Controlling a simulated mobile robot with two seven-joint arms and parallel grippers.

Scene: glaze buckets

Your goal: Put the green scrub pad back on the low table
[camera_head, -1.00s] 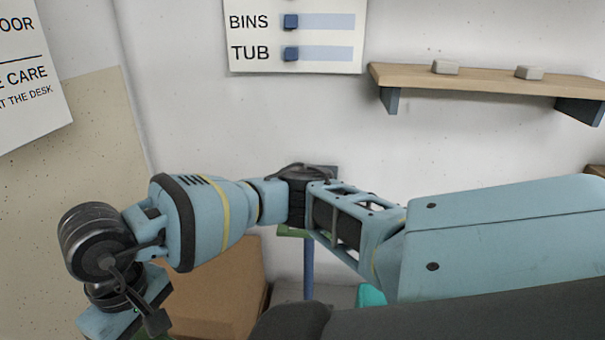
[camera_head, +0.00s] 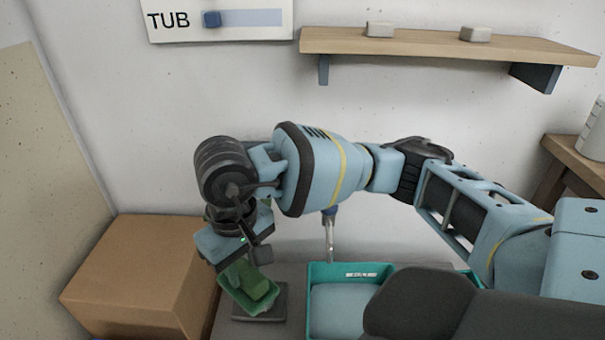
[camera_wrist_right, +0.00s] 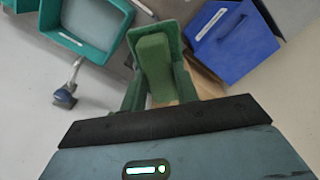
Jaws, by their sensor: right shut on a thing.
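The green scrub pad (camera_head: 254,285) is a small block held below my right gripper (camera_head: 246,281) in the head view. In the right wrist view the pad (camera_wrist_right: 155,65) lies between the green fingers of the gripper (camera_wrist_right: 158,80), which is shut on it. A dark flat plate (camera_head: 268,308) shows beneath the pad in the head view; I cannot tell whether they touch. I cannot clearly make out which surface is the low table. My left gripper is not in view.
A teal tub (camera_head: 320,312) with a white label stands right of the pad, partly hidden by my arm. A cardboard box (camera_head: 135,275) stands at left. A wooden shelf (camera_head: 440,44) is on the wall. The wrist view shows a blue bin (camera_wrist_right: 238,45) close by.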

